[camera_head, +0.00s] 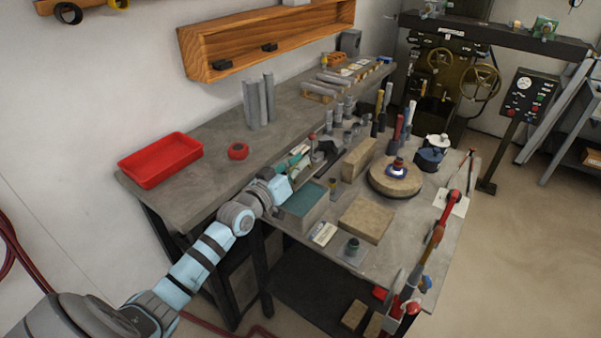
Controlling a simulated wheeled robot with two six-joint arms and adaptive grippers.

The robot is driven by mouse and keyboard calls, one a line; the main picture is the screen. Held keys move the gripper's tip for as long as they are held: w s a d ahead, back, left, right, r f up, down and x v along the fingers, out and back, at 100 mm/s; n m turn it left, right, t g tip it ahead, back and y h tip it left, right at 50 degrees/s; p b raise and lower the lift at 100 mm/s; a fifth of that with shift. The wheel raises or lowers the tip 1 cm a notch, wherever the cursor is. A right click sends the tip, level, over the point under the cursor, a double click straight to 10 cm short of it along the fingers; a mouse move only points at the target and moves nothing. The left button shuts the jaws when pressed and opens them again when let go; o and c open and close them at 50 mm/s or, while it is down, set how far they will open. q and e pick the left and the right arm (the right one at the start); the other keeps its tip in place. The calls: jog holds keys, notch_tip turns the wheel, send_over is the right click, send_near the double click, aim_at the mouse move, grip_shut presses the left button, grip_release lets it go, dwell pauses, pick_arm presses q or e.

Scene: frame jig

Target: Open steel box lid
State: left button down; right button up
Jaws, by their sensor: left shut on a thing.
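The steel box (298,221) is a small grey box at the near left of the work table. A teal surface shows within its pale rim; I cannot tell whether this is its inside or a lining. My left gripper (299,163) is at the far left edge of the box, reached over from the left. It is shut on what looks like the edge of the box lid, though the fingers and the lid are small and partly hidden by my wrist. My right gripper is not in view.
A red tray (160,163) sits on the back bench. Tools and clamps (438,236) line the right edge. Bare bench lies near the red tray.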

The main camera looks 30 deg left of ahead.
pick_arm(q)
jog(key=a+r+n, duration=0.1)
jog(key=a+n, duration=0.1)
jog(key=n, duration=0.1)
jog(key=shift+a+r, duration=0.35)
jog(key=shift+r, duration=0.05)
jog(key=a+r+n+b, duration=0.1)
jog(key=a+n+b, duration=0.3)
jog(key=a+n, duration=0.2)
jog(key=shift+w+a+n, duration=0.25)
jog(key=shift+a+n, duration=0.05)
jog(key=shift+a, duration=0.2)
jog(key=shift+r, duration=0.1)
jog(key=c, duration=1.7)
grip_release()
jog(key=shift+d, duration=0.1)
jog(key=r, duration=0.9)
jog(key=shift+w+r, duration=0.2)
jog(key=shift+r, duration=0.2)
